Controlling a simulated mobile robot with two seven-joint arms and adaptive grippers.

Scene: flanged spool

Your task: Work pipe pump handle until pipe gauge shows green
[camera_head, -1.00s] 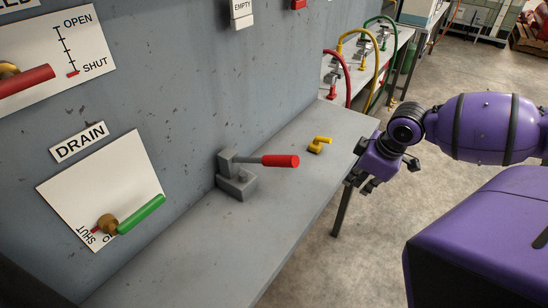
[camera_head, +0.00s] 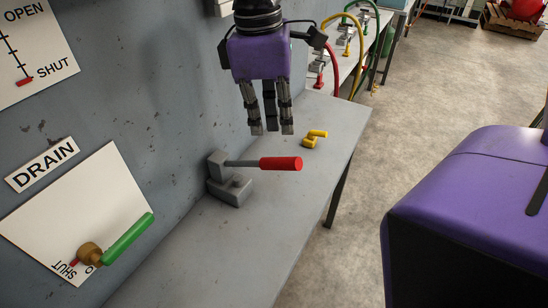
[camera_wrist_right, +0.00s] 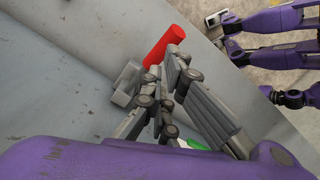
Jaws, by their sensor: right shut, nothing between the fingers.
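The pump is a grey block (camera_head: 231,187) on the bench against the wall. Its handle with a red grip (camera_head: 281,164) sticks out to the right, about level. My right gripper (camera_head: 271,131) points down above the handle, its fingers together and empty, apart from the grip in the picture. The right wrist view shows the fingers (camera_wrist_right: 172,100) close to the red grip (camera_wrist_right: 164,46), with the grey pump body (camera_wrist_right: 127,78) partly hidden behind them. Purple arm parts at that view's upper right appear to be mine; the left gripper's state is unclear. No gauge shows.
A yellow fitting (camera_head: 313,140) lies on the grey bench (camera_head: 245,245) beyond the pump. A drain panel (camera_head: 75,215) with a green lever (camera_head: 128,238) is on the wall at left. Red, yellow and green hoses stand at the back. The near bench top is clear.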

